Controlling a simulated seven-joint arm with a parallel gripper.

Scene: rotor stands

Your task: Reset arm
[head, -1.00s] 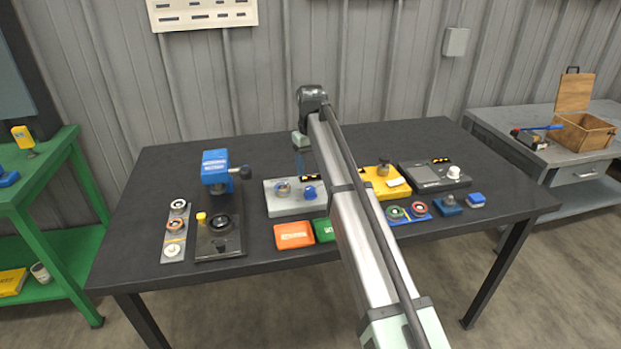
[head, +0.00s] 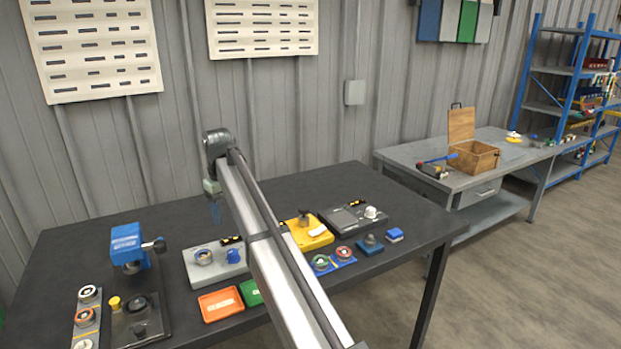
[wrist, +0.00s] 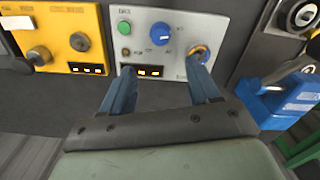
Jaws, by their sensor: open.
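My gripper (wrist: 165,88) is open and empty in the wrist view, its two blue fingers apart above the dark table, pointing toward a grey box (wrist: 165,35) with a blue knob, a green button and a ring-shaped part. In the head view my gripper (head: 214,208) hangs over the back of the table (head: 330,190), behind the same grey box (head: 208,272). My arm reaches across the middle of the table and hides part of it.
A blue-headed press (head: 126,244) stands at the left, beside a strip with rings (head: 86,315). Orange (head: 221,304) and green (head: 250,292) trays lie in front. A yellow box (head: 306,231) and a dark grey device (head: 350,217) stand right of my arm. The table's back right is clear.

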